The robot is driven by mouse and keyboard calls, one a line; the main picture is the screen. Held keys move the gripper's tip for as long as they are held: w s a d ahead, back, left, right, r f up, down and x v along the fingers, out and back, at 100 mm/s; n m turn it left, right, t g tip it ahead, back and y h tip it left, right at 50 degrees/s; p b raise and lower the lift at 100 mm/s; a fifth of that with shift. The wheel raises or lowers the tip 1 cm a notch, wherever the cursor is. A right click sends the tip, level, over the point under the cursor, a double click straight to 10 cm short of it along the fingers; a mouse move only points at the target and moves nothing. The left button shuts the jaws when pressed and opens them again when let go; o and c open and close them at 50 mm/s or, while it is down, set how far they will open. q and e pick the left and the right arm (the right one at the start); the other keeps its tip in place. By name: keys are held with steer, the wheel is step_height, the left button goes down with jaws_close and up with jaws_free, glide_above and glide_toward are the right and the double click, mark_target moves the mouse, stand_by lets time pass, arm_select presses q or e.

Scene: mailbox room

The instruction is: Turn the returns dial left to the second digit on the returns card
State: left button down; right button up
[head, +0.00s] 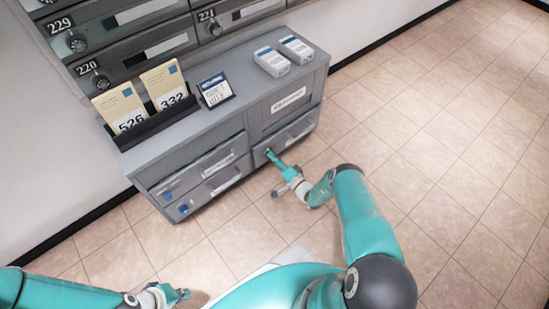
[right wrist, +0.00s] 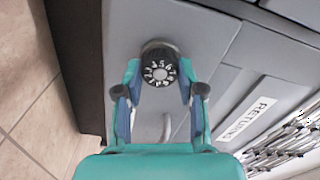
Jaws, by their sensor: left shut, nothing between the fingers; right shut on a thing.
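The returns dial (right wrist: 160,66) is a round black knob with white digits and a grey centre, on a grey door front. My right gripper (right wrist: 160,80) is shut on the dial, one finger on each side. In the head view this gripper (head: 272,157) reaches the lower right door of the grey cabinet and hides the dial. A small black-framed card (head: 215,91) with handwriting, likely the returns card, stands on the cabinet top; its digits are too small to read surely. My left gripper (head: 178,295) is shut and empty at the bottom of the head view.
The grey cabinet (head: 226,127) also bears a black tray (head: 155,117) with envelopes marked 526 and 332, and two white boxes (head: 284,57). A RETURNS label (right wrist: 247,122) is beside the dial. Numbered mailboxes (head: 130,40) line the wall. The tiled floor (head: 450,130) at right is clear.

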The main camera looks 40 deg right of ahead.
steer(key=n, duration=0.3)
steer(key=n+p, duration=0.1)
steer(key=n, duration=0.1)
steer(key=n+p, duration=0.1)
steer(key=n, duration=0.2)
steer(key=shift+s+a+f+n, duration=0.1)
steer(key=shift+a+f+n, duration=0.15)
steer(key=shift+a+n, duration=0.05)
stand_by(0.4)
steer(key=o, duration=1)
steer(key=shift+f, duration=0.1)
steer(key=shift+o, duration=0.7)
steer(key=shift+d+r, duration=0.2)
steer(key=s, duration=1.2)
steer(key=shift+d, duration=0.45)
